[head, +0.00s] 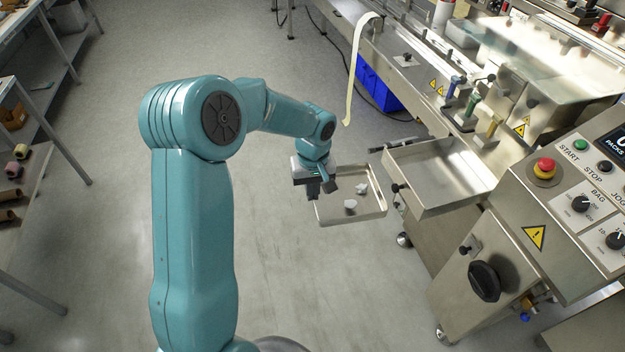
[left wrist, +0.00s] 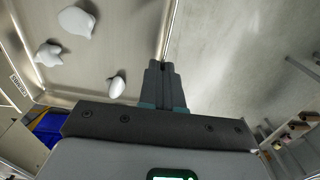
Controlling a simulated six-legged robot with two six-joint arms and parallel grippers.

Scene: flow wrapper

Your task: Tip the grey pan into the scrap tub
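The grey pan (head: 367,211) is in the air left of the machine, over the floor, and looks roughly level. Pale crumpled scraps (head: 350,204) lie in it; three show in the left wrist view (left wrist: 77,21). My left gripper (head: 321,187) is at the pan's left side. In the left wrist view its fingers (left wrist: 163,80) are closed together on the pan's wall. A blue tub (head: 378,88), likely the scrap tub, stands on the floor under the machine, beyond the pan; the machine partly hides it. My right gripper is not in view.
A fixed steel tray (head: 440,178) juts from the machine just right of the pan. A pale film strip (head: 352,70) hangs down near the blue tub. The control panel (head: 575,195) is at right. Shelves (head: 30,130) stand at far left, with clear floor between.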

